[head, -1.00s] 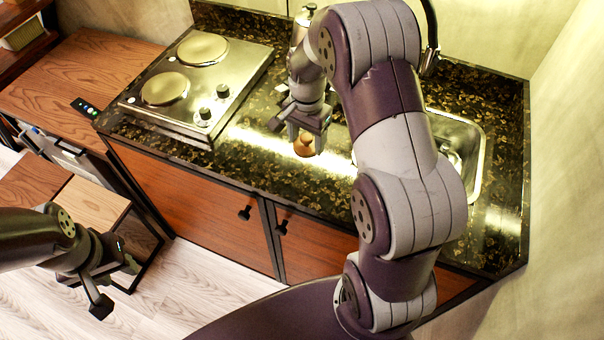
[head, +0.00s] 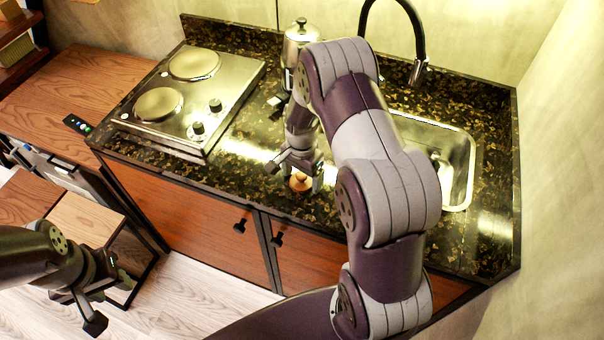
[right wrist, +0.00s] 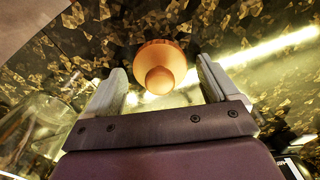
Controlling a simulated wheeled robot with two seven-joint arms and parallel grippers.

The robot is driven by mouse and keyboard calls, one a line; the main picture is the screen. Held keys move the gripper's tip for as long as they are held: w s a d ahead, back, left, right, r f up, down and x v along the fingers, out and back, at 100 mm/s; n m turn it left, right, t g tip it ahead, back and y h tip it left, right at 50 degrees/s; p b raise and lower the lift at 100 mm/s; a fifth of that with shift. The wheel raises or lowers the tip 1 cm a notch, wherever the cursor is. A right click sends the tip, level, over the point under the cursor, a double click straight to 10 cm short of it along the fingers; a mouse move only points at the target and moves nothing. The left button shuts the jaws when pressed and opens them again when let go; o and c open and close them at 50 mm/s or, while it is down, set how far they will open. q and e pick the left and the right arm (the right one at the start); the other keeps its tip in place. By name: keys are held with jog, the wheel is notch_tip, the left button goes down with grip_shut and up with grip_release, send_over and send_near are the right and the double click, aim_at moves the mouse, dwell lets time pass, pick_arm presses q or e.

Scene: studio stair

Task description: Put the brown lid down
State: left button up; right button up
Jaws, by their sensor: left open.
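The brown lid (head: 300,182), a round wooden piece with a knob, sits upright on the dark speckled counter (head: 340,208) near its front edge. It also shows in the right wrist view (right wrist: 161,68), knob towards the camera. My right gripper (head: 297,172) is over it with its fingers apart. In the right wrist view the fingers (right wrist: 165,85) stand either side of the lid, with a gap on both sides. My left gripper (head: 82,305) is open and empty at the lower left, away from the counter.
A two-plate hob (head: 190,95) stands left on the counter, and a sink (head: 455,165) is at the right. A metal pot (head: 298,40) stands behind my right arm. A black tap (head: 415,50) curves over the sink. The counter in front of the hob is narrow.

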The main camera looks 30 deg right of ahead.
aim_at(301, 175)
jog(key=shift+r, duration=0.3)
notch_tip(301, 175, up, 12)
jog(key=b, duration=0.2)
jog(key=s+a+n+t, duration=0.1)
jog(key=s+a+n, duration=0.7)
jog(key=s+n, duration=0.5)
jog(key=shift+s+a+r+t, duration=0.15)
jog(key=shift+s+a+t, duration=0.1)
jog(key=shift+s+t, duration=0.05)
